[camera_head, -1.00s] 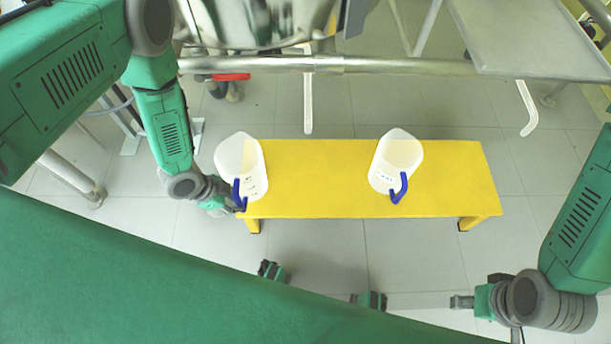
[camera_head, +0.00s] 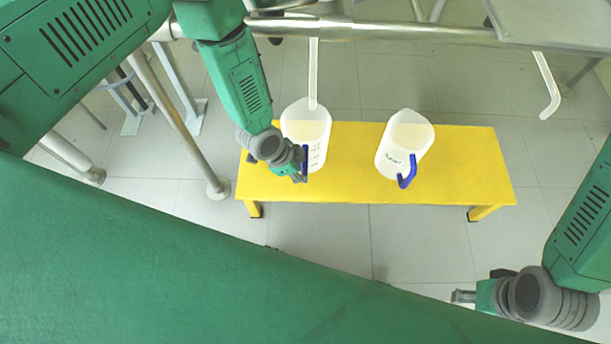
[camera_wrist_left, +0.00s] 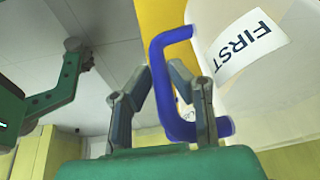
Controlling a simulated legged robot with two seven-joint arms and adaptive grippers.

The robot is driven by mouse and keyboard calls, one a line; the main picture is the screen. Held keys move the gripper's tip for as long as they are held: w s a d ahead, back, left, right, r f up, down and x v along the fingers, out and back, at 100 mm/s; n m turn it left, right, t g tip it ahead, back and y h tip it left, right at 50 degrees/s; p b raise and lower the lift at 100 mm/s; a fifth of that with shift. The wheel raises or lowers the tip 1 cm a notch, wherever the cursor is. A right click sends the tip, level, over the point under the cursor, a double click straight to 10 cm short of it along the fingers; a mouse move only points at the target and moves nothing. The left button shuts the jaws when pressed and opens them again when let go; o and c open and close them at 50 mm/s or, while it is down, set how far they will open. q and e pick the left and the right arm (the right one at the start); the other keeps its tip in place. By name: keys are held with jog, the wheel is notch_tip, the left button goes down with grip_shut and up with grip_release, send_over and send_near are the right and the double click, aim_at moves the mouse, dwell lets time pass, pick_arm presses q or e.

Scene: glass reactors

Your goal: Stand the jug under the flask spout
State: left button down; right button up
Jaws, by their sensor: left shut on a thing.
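My left gripper (camera_head: 298,174) is shut on the blue handle (camera_wrist_left: 166,85) of a white jug (camera_head: 318,145). The jug is upright over the left part of the yellow bench (camera_head: 455,165); I cannot tell whether its base touches the bench. In the left wrist view the jug (camera_wrist_left: 275,95) carries a label reading "FIRST". A thin white spout pipe (camera_head: 313,70) comes down from above, and its lower end overlaps the jug's mouth in the head view; the height gap is unclear. My right gripper (camera_head: 463,296) is at the lower right, away from the bench, its jaws unclear.
A second white jug (camera_head: 397,145) with a blue handle stands on the bench to the right. Another white pipe (camera_head: 547,85) hangs at the upper right. A metal rail (camera_head: 400,32) runs across the top, and a metal post (camera_head: 180,120) stands left of the bench.

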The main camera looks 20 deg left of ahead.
pick_arm(q)
jog(key=shift+w+d, duration=0.25)
jog(key=shift+d, duration=0.3)
jog(key=shift+w+d, duration=0.2)
jog(key=shift+d, duration=0.3)
jog(key=f+b, duration=0.2)
jog(key=f, duration=0.1)
jog(key=shift+a+f, duration=0.15)
jog(key=shift+a, duration=0.05)
jog(key=shift+a+f, duration=0.15)
jog(key=shift+f, duration=0.1)
jog(key=shift+a+r, duration=0.15)
jog(key=c, duration=1.9)
grip_release()
jog(key=o, duration=0.4)
jog(key=shift+d, duration=0.2)
jog(key=shift+o, duration=0.2)
jog(key=shift+d, duration=0.1)
pick_arm(e)
jog(key=f, duration=0.2)
jog(key=shift+d+f, duration=0.3)
jog(key=shift+f, duration=0.05)
